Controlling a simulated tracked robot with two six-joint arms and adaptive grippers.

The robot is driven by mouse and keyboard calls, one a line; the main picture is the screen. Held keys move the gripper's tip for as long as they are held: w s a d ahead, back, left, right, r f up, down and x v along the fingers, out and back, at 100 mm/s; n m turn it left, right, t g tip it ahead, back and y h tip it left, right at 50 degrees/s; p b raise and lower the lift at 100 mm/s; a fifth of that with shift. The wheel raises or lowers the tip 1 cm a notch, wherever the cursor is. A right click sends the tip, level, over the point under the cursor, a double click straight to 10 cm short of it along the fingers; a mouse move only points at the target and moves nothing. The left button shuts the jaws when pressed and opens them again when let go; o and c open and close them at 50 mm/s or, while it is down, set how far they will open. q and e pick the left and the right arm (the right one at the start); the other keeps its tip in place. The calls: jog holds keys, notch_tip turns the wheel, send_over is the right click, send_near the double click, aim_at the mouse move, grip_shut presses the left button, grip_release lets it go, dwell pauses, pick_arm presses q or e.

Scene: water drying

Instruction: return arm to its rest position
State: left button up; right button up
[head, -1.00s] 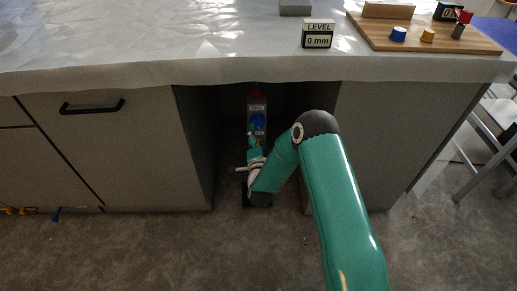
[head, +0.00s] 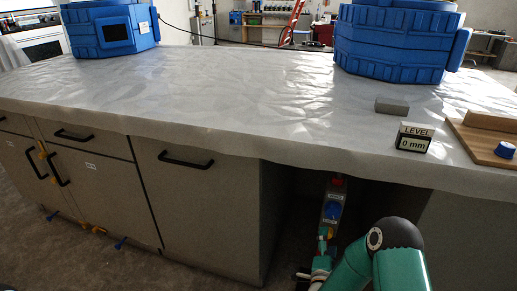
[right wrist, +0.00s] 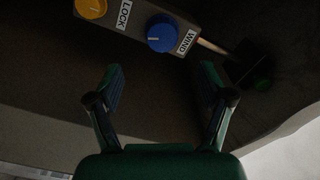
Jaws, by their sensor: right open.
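My right gripper (head: 322,246) is low in the dark opening under the counter, in front of a grey control panel (head: 331,192). My teal right arm bends in from the lower right. In the right wrist view the gripper (right wrist: 160,70) has its two dark fingers spread wide with nothing between them. Beyond the fingertips are the panel's blue knob (right wrist: 161,33), labelled WIND, and a yellow knob (right wrist: 91,8), labelled LOCK. The fingers look apart from both knobs. My left gripper is not in view.
The grey counter (head: 215,95) spans above the opening, with cabinet walls at both sides. On it stand two blue units (head: 112,28) (head: 392,42), a grey block (head: 391,106), a LEVEL display (head: 413,138) reading 0 mm and a wooden board (head: 475,142).

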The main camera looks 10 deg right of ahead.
jog(key=s+a+f+n+g+y, duration=0.3)
jog(key=s+a+f+n+y, duration=0.2)
jog(key=a+f, duration=0.25)
jog(key=s+a+f+n+g+y, duration=0.4)
jog(key=s+a+f+y, duration=0.15)
jog(key=a, duration=0.25)
jog(key=s+a+f+n+g+y, duration=0.2)
jog(key=s+a+n+g, duration=0.15)
jog(key=s, duration=0.45)
jog(key=s+a+f+n+g+y, duration=0.1)
jog(key=s+a+f+n+g, duration=0.15)
jog(key=s+n+g, duration=0.4)
notch_tip(320, 180, up, 21)
jog(key=m+t+p, duration=0.2)
jog(key=p, duration=1.8)
jog(key=shift+s+a+p, duration=0.25)
jog(key=shift+s+p, duration=0.1)
jog(key=shift+s, duration=0.05)
